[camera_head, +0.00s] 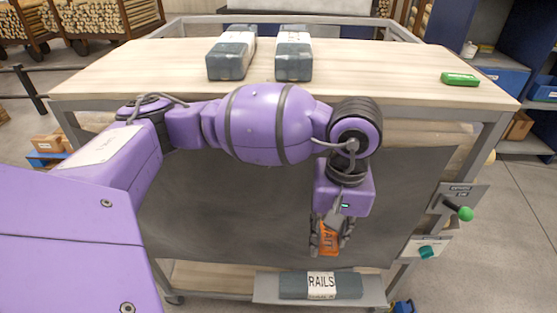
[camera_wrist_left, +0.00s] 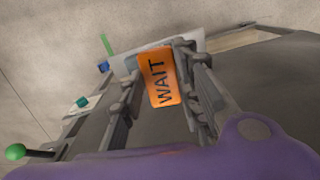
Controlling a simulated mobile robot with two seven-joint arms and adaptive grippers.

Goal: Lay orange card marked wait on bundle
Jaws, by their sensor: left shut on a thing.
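The orange card (camera_head: 329,244) hangs in my left gripper (camera_head: 330,238), in front of the table's dark front panel. In the left wrist view the card (camera_wrist_left: 161,82) reads WAIT and sits between the two fingers of the left gripper (camera_wrist_left: 160,62), which is shut on it. A dark wrapped bundle with a white RAILS label (camera_head: 321,285) lies on a low tray below the gripper, apart from the card. Two more dark wrapped bundles with white bands, a left one (camera_head: 231,60) and a right one (camera_head: 293,60), lie on the tabletop. My right gripper is out of view.
The pale wooden tabletop (camera_head: 390,75) has a green object (camera_head: 460,79) at its right. A lever with a green knob (camera_head: 466,213) and a teal knob (camera_head: 425,252) stick out at the table's right side. Blue shelving (camera_head: 505,75) stands behind at right. Carts of wood rods stand at back left.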

